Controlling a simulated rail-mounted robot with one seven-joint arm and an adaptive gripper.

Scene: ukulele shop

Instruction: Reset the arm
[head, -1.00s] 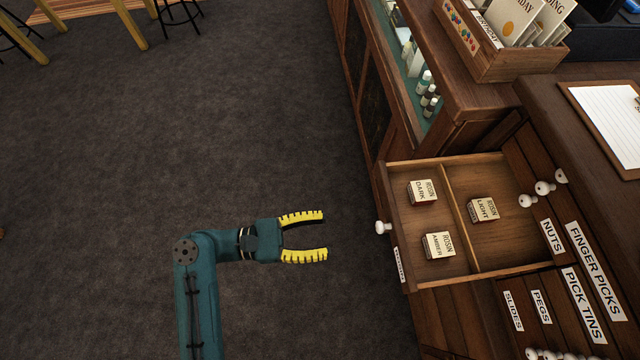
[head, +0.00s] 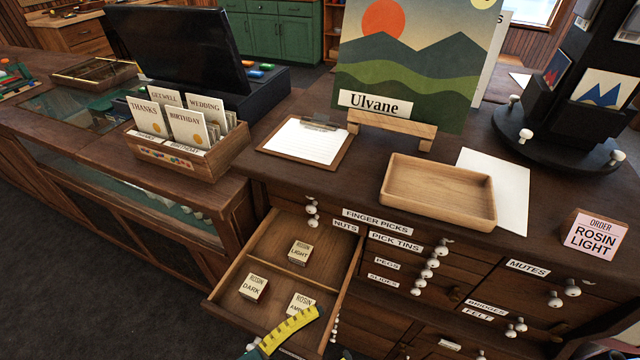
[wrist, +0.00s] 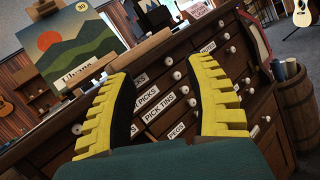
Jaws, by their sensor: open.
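My gripper (wrist: 165,110) is open and empty in the wrist view, its two yellow toothed fingers apart and facing the labelled drawer fronts. The drawer holds three small boxes: rosin light (head: 300,253) in the far compartment, rosin dark (head: 253,287) and rosin amber (head: 300,301) in the near one. The finger partly covers the amber box in the picture.
On the counter are a wooden tray (head: 440,192), a clipboard (head: 305,143), a card box (head: 185,150), a painting (head: 410,70) and an order sign reading rosin light (head: 594,234). A dark rotating rack (head: 560,130) stands at right. The open drawer juts out over the floor.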

